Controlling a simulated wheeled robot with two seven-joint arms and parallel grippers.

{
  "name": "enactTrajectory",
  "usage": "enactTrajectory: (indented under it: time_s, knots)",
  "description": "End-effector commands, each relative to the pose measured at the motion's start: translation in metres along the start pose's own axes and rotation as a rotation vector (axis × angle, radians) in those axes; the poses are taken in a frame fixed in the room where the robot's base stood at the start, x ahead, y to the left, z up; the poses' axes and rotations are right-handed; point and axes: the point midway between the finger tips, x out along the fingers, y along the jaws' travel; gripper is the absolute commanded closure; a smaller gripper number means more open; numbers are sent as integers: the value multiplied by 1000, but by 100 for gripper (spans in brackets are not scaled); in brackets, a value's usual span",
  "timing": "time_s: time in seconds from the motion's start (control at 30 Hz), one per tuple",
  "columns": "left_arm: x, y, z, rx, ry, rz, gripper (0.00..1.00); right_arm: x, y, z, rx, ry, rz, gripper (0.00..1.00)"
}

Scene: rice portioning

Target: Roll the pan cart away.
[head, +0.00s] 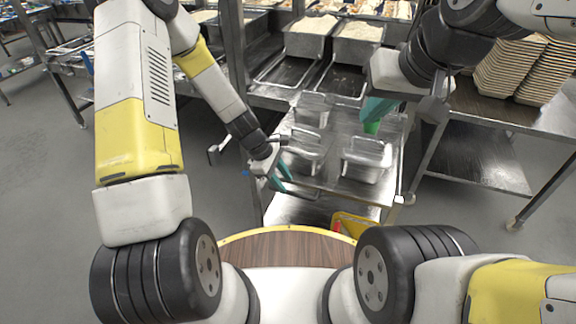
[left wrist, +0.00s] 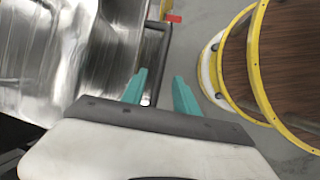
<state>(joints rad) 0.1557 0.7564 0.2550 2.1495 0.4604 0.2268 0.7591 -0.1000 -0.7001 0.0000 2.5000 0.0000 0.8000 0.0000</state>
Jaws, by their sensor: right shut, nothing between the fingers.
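My left gripper (head: 283,180) is at the cart's near left corner. In the left wrist view its teal fingers (left wrist: 160,77) are apart, with a dark handle bar (left wrist: 157,55) of the cart running between them, closer to one finger. My right gripper (head: 372,120) is shut and empty above the cart's right side, partly hidden by its own wrist.
A steel counter with rice-filled pans (head: 310,38) stands behind the cart. A table (head: 490,110) with stacked trays (head: 515,70) is at the right. A yellow object (head: 352,226) shows low at the cart's near side. Grey floor (head: 45,165) is open at the left.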

Motion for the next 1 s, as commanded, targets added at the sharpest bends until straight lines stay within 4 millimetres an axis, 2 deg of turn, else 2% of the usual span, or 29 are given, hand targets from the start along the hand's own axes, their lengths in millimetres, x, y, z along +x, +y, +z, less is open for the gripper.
enactTrajectory:
  time_s: [0.1, 0.23, 0.77, 0.87, 0.97, 1.0]
  knots:
    - [-19, 0, 0, 1, 1, 1, 64, 0, 0, 0, 0, 0, 0, 100]
    - [-30, 0, 0, 0, 0, -1, 64, 0, 0, 0, 0, 0, 0, 100]
    - [-35, 0, 1, 6, 0, 0, 64, 0, 0, 0, 0, 0, 0, 100]
    - [-49, 3, 3, 51, 14, 11, 64, 0, 0, 0, 0, 0, 0, 100]
    - [-81, 7, 8, 151, 45, 31, 64, 0, 0, 0, 0, 0, 0, 100]
    - [-98, 9, 12, 207, 63, 40, 64, 0, 0, 0, 0, 0, 0, 100]
